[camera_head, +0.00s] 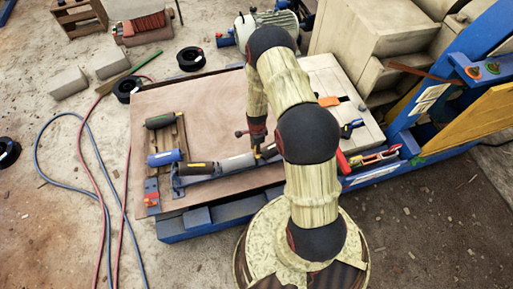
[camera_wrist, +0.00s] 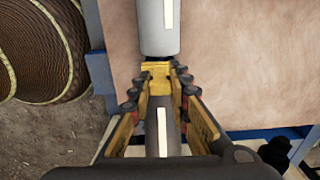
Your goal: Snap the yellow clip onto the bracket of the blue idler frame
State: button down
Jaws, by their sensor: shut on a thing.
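My gripper (camera_wrist: 157,82) is shut on the yellow clip (camera_wrist: 156,69), with one fingertip at each side of it. In the wrist view the clip lies across the gap between a grey roller (camera_wrist: 158,30) above and a grey cylinder (camera_wrist: 164,115) below. In the head view my gripper (camera_head: 258,154) points down at the right part of the blue idler frame (camera_head: 207,178), and the clip is a small yellow spot there. The frame carries a dark roller and a grey roller (camera_head: 237,163). The bracket is not clearly visible, and I cannot tell whether the clip touches it.
The frame lies on a brown board (camera_head: 205,105). Left of it, a blue roller (camera_head: 164,158) and a dark roller (camera_head: 160,120) lie on a wooden pallet. A red tool (camera_head: 374,157) lies right of my arm. Hoses run over the floor at left.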

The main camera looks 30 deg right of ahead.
jog(key=shift+f+b, duration=0.65)
jog(key=shift+f, duration=0.35)
jog(key=shift+r+p, duration=0.65)
jog(key=shift+r, duration=0.3)
jog(key=shift+f+b, duration=0.8)
jog(key=shift+f, duration=0.3)
dwell(1.2)
jog(key=c, duration=1.6)
grip_release()
notch_tip(320, 180, up, 12)
jog(key=shift+r, duration=0.1)
jog(key=shift+c, duration=0.3)
